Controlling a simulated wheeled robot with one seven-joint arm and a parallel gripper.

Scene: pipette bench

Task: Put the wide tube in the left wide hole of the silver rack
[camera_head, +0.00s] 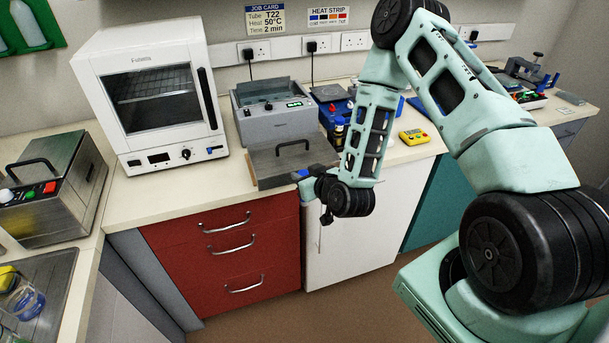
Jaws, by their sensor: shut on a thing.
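My gripper (306,181) is over the front edge of the bench, in front of a grey metal lid with a black handle (265,168). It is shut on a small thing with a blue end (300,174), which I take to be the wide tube. Most of that thing is hidden by the gripper or too small to make out. I cannot pick out the silver rack or its holes with certainty in this view.
A grey bath unit (275,121) with a green display stands behind the lid. A white oven (150,90) is to its left. A yellow timer (414,136) lies right. The bench front left of the lid is clear.

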